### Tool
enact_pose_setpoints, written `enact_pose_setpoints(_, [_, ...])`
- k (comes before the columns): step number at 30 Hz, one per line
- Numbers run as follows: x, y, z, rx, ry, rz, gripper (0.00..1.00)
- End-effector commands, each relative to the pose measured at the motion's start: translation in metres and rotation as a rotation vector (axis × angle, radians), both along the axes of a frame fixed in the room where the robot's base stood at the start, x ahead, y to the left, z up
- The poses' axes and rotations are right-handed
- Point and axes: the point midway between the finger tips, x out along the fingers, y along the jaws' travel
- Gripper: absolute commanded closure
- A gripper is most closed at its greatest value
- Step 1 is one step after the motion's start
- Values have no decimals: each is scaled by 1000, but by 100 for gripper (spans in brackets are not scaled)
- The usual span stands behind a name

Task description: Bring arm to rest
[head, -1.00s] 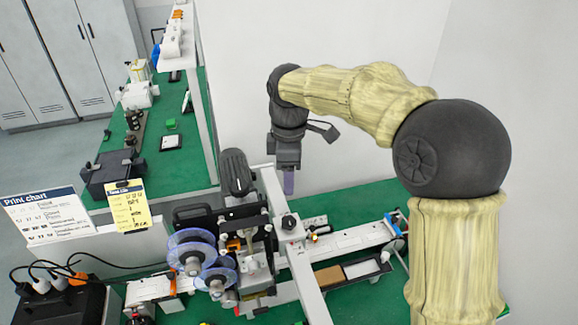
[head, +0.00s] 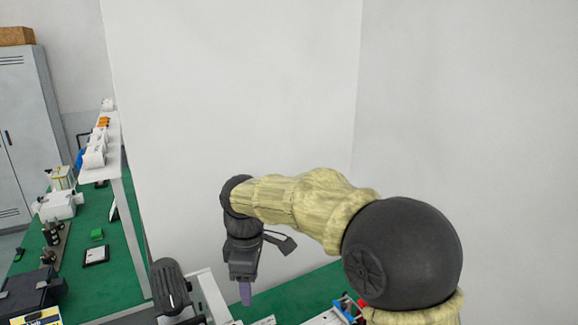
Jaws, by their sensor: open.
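My arm comes up from the bottom right in the head view, bends at a large dark joint and reaches left in its yellowish cover.
A white frame bar (head: 211,296) of the machine stands just left of my gripper. White walls (head: 240,100) rise behind the arm. Another green bench (head: 95,225) with equipment and a white shelf (head: 98,150) is at the left, with a grey cabinet (head: 25,140) beyond.

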Motion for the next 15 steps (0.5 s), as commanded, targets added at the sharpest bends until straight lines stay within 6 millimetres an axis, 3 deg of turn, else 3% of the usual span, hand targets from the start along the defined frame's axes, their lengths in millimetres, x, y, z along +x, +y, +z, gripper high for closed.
enact_pose_setpoints(1, [-2, -21, -9, 1, -7, -94, 44])
enact_pose_setpoints(8, [-21, -105, -47, 45, -55, -544, 44])
enact_pose_setpoints(15, [-66, -188, -84, 111, -103, -1036, 44])
